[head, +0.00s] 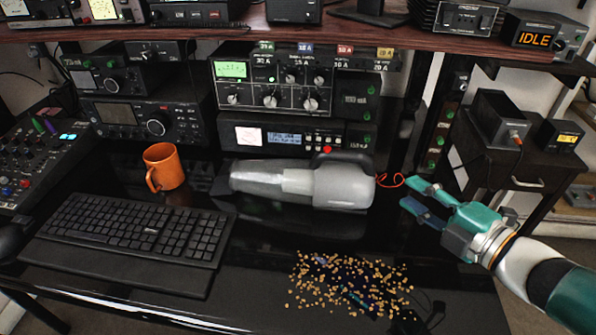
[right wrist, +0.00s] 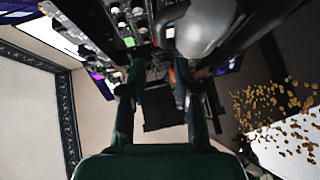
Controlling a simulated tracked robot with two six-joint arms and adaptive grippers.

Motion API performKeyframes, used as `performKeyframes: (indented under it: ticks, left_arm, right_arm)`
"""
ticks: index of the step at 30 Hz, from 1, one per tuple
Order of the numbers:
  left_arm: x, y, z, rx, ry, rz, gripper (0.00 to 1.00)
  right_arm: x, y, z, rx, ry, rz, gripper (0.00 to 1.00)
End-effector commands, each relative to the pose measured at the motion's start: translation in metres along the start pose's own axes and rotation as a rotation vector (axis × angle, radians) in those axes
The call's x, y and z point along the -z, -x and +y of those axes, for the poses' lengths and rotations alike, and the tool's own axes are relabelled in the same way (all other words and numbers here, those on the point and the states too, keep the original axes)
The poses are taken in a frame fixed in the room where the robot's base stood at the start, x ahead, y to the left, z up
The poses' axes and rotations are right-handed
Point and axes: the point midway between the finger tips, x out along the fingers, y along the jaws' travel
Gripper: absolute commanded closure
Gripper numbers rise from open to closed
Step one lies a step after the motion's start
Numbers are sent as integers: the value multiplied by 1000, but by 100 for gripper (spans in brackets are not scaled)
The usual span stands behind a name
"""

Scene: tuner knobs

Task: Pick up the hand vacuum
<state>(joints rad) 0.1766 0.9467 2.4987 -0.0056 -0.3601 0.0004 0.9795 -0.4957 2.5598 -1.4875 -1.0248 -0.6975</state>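The hand vacuum (head: 340,187) lies on its side on the black desk in the head view. It has a light grey body, a translucent nozzle end pointing left and a dark handle along its top. My right gripper (head: 421,201) is open and empty, just to the right of the vacuum's rounded end and apart from it. In the right wrist view the vacuum (right wrist: 205,30) shows at the top, and the open fingers of my right gripper (right wrist: 160,105) stand apart with nothing between them. My left gripper does not show.
An orange mug (head: 163,168) stands left of the vacuum, behind a black keyboard (head: 130,230). Tan crumbs (head: 348,285) are scattered on the desk in front of the vacuum. Radio equipment (head: 285,85) lines the back under a wooden shelf (head: 230,28). A thin red cord (head: 391,180) lies by the vacuum's right end.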

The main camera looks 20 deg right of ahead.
Motion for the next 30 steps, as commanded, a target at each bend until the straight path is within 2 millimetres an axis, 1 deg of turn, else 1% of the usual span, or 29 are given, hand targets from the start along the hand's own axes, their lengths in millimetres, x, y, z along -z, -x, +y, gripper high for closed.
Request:
performKeyframes:
  ticks: [6, 8, 18, 21, 26, 30]
  left_arm:
    - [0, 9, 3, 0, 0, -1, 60]
    - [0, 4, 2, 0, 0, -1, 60]
    - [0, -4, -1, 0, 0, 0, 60]
    - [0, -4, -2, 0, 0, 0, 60]
    - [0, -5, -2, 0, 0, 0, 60]
    - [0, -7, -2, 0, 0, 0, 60]
  right_arm:
    - [3, -27, 1, 5, -4, 10, 68]
    - [2, -37, -2, 1, -2, 9, 68]
    - [4, -99, -2, 4, -1, 11, 68]
    - [4, -110, -2, 4, -1, 10, 68]
    - [5, -117, -1, 4, -1, 9, 68]
    - [12, -131, -3, 5, -1, 14, 68]
